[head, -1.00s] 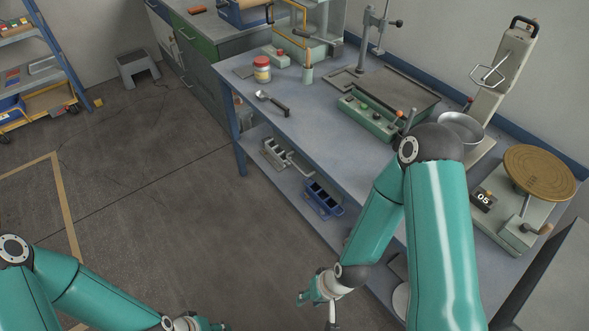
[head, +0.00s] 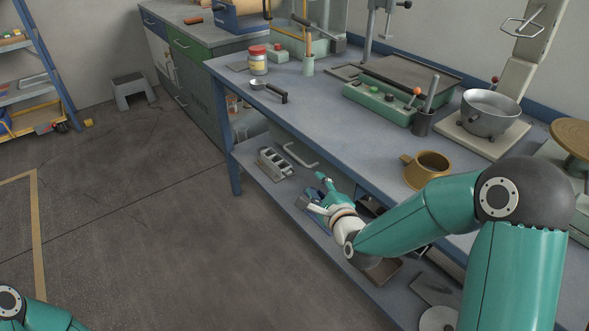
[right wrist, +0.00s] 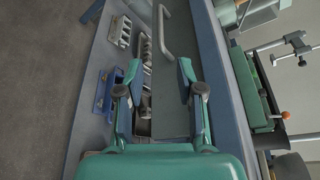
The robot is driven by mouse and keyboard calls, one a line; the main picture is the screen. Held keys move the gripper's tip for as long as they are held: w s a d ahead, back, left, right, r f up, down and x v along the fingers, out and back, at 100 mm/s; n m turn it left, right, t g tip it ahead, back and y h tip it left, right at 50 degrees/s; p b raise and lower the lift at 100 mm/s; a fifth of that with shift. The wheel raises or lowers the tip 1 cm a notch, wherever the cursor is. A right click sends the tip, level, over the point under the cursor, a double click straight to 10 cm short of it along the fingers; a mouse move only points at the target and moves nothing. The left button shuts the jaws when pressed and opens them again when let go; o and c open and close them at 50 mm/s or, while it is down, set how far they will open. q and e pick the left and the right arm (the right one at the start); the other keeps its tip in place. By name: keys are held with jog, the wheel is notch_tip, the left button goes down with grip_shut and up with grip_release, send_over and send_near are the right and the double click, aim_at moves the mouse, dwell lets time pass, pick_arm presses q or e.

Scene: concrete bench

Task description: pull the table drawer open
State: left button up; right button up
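The table drawer is a grey front panel under the tabletop with a pale bar handle (head: 301,156). In the right wrist view the drawer front (right wrist: 172,95) fills the middle, and its handle (right wrist: 169,34) lies beyond my fingertips. My right gripper (head: 313,190) is beside the table's front, just short of the handle and apart from it. In the right wrist view the gripper (right wrist: 159,69) is open with nothing between its fingers. The drawer looks shut. My left gripper is out of view; only part of that arm shows at lower left.
The lower shelf holds a grey metal part (head: 275,163) and a blue bin (right wrist: 103,92). On the tabletop are a ladle (head: 268,90), a jar (head: 257,62), a brass mug (head: 427,169) and a metal pot (head: 488,112).

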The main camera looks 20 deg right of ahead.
aim_at(296, 157)
pick_arm(q)
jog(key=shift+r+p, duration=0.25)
jog(key=shift+p, duration=0.05)
pick_arm(e)
jog(key=x, duration=1.6)
jog(key=shift+w+a+f, duration=0.1)
jog(key=shift+w+f, duration=0.05)
jog(key=shift+w, duration=0.1)
grip_shut()
